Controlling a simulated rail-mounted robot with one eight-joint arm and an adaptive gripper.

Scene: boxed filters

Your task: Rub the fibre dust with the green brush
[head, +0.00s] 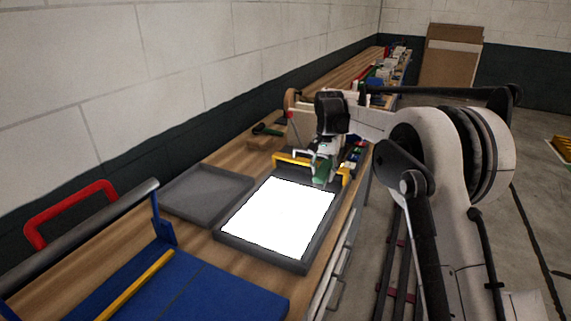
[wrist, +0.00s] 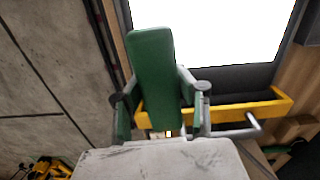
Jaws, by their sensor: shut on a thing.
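My gripper (head: 325,158) is shut on the green brush (wrist: 152,68). In the wrist view the brush's long green body stands up between the two fingers. In the head view the green brush (head: 322,174) hangs below my gripper at the far right corner of a bright white panel (head: 280,215). I cannot tell whether it touches anything there. The panel lies in a dark grey frame (head: 262,256) and also fills the top right of the wrist view (wrist: 225,25). I cannot make out any fibre dust on the white surface.
A yellow bracket (head: 291,160) runs along the frame's far end, close to my gripper. An empty grey tray (head: 205,178) lies left of the frame. A blue guillotine-like board (head: 190,292) is in front.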

